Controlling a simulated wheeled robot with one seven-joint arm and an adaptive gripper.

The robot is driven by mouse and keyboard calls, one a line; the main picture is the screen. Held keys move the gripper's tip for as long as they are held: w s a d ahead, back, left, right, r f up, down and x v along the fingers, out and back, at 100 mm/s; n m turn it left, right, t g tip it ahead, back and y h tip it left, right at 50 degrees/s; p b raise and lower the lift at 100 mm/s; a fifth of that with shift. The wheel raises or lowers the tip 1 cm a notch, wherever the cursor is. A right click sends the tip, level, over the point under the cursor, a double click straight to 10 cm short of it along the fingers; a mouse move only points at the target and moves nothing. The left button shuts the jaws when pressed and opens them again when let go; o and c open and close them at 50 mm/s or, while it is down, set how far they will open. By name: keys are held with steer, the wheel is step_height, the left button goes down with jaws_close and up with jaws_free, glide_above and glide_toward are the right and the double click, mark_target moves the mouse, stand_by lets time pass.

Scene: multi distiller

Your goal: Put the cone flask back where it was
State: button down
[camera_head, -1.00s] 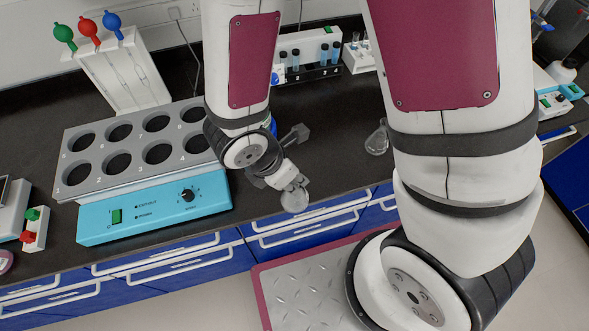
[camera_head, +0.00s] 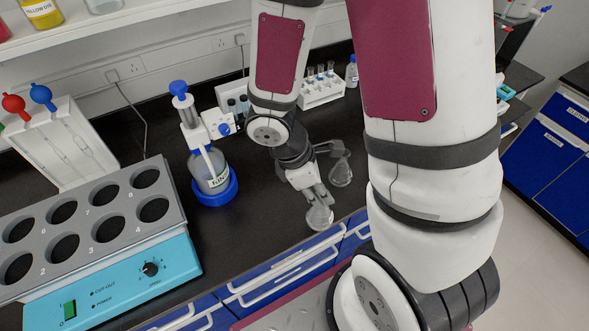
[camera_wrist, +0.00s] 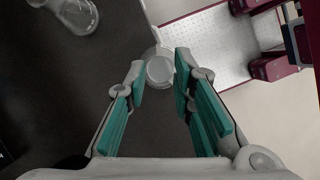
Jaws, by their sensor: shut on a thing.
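A clear glass cone flask (camera_head: 319,216) is held in my gripper (camera_head: 316,197) near the front edge of the black bench (camera_head: 265,235). In the wrist view the flask (camera_wrist: 160,70) sits between the teal-padded fingertips, close to the bench edge. I cannot tell whether its base touches the bench. A second clear cone flask (camera_head: 341,173) stands on the bench behind and to the right of the held one. It also shows at the top left of the wrist view (camera_wrist: 75,14).
A blue-fronted multi-hole heating unit (camera_head: 150,268) fills the left. A dispenser bottle in a blue base (camera_head: 212,180) stands left of my arm. A white vial rack (camera_head: 322,91) is at the back. Blue drawers (camera_head: 285,275) lie below the bench edge. Bench between bottle and flasks is clear.

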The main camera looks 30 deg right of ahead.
steer(key=shift+w+d+f+b, duration=0.15)
steer(key=shift+w+b, duration=0.25)
steer(key=shift+w, duration=0.2)
steer(key=shift+w+a+f+b, duration=0.1)
steer(key=shift+w+b, duration=0.3)
steer(key=shift+w, duration=0.2)
steer(key=w+d+f+p, duration=0.1)
steer(key=w+f, duration=0.3)
steer(key=w, duration=0.3)
steer(key=shift+w, duration=0.15)
steer(key=c, duration=1.4)
jaws_free()
steer(key=shift+f, duration=0.1)
steer(key=shift+o, duration=0.2)
